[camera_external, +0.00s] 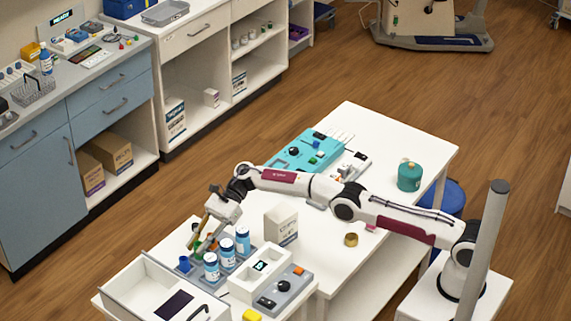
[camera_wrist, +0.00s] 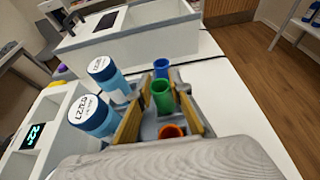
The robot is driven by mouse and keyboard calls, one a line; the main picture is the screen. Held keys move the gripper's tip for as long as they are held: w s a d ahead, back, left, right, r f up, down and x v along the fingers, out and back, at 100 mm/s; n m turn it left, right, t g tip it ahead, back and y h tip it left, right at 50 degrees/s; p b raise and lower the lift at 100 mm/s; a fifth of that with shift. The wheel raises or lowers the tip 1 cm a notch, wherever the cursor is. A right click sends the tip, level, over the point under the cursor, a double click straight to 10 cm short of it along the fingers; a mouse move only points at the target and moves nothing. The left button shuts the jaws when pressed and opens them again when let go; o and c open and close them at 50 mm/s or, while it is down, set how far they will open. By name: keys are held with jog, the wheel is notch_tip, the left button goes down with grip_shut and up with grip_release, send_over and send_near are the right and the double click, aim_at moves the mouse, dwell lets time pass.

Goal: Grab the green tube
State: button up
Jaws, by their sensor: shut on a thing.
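The green tube (camera_wrist: 161,97) is open-topped and stands between the two tan fingers of my gripper (camera_wrist: 157,112) in the wrist view. My gripper is shut on it. In the outside view my gripper (camera_external: 203,243) reaches down over the grey rack at the table's front left, and its fingers partly hide the tube there. A blue tube (camera_wrist: 161,68) stands just beyond the green one, and an orange tube (camera_wrist: 171,131) on the near side. The lower part of the green tube is hidden, so I cannot tell whether it is still seated in the rack.
Several white-capped blue bottles (camera_wrist: 102,69) stand close beside the fingers. A white tray (camera_external: 150,287), a white device with a display (camera_external: 256,273) and a white box (camera_external: 281,225) are nearby. A teal canister (camera_external: 409,177) stands farther back. The table's middle right is mostly clear.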

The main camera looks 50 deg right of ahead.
notch_tip(320, 180, up, 2)
jog(key=shift+d+r, duration=0.1)
jog(key=d, duration=1.6)
jog(key=shift+f, duration=0.25)
grip_shut()
jog(key=shift+d+r, duration=0.1)
jog(key=shift+d, duration=0.85)
